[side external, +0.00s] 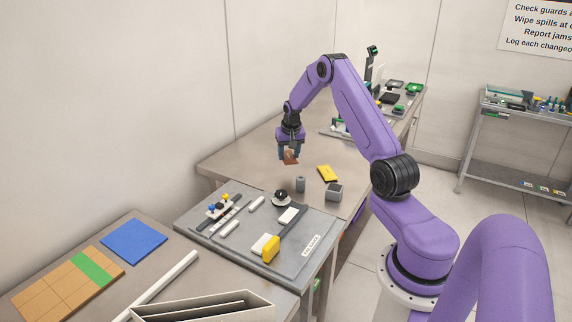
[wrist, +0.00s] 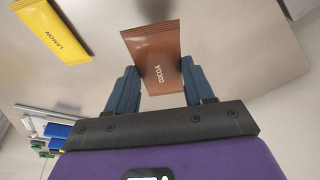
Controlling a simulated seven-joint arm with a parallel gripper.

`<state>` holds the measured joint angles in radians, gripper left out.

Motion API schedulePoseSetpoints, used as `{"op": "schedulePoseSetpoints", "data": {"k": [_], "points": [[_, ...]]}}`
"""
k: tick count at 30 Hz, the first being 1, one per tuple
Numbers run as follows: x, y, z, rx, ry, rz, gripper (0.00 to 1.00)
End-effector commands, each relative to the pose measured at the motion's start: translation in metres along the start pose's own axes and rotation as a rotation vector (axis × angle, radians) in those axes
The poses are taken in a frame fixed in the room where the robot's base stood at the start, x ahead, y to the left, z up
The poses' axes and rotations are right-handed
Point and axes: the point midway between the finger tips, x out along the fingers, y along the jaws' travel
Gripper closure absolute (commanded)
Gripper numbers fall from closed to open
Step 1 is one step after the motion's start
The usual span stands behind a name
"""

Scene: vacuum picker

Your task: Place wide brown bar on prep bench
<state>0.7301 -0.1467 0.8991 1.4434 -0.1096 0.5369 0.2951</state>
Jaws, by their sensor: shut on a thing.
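The wide brown bar (side external: 291,157) is a brown packet held at my gripper, above the bench top. In the wrist view the brown bar (wrist: 152,52) reads "COCOA" and sits between two blue fingers. My gripper (side external: 289,152) is shut on it, and it also shows in the wrist view (wrist: 160,85). The prep bench is not labelled, so I cannot tell for sure which surface it is; the beige bench top (side external: 250,160) lies under my gripper. A yellow bar (side external: 327,173) lies flat on that bench to the right; in the wrist view it reads "LEMON" (wrist: 55,35).
A grey tool board (side external: 200,232) with several parts lies nearer the camera. Green and black items (side external: 402,97) crowd the far end. The bench's left part is clear.

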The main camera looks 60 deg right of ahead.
Motion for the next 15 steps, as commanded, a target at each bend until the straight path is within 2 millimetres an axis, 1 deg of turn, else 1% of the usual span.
{"op": "schedulePoseSetpoints", "data": {"k": [1, 3, 6, 15], "points": [[0.009, -0.001, -0.004, 0.0, -0.001, 0.0, 0.78], [0.019, -0.002, -0.007, 0.0, -0.001, 0.0, 0.78], [0.028, -0.003, -0.013, 0.0, 0.001, 0.0, 0.78], [0.042, -0.005, -0.018, -0.001, 0.0, 0.0, 0.78]]}}
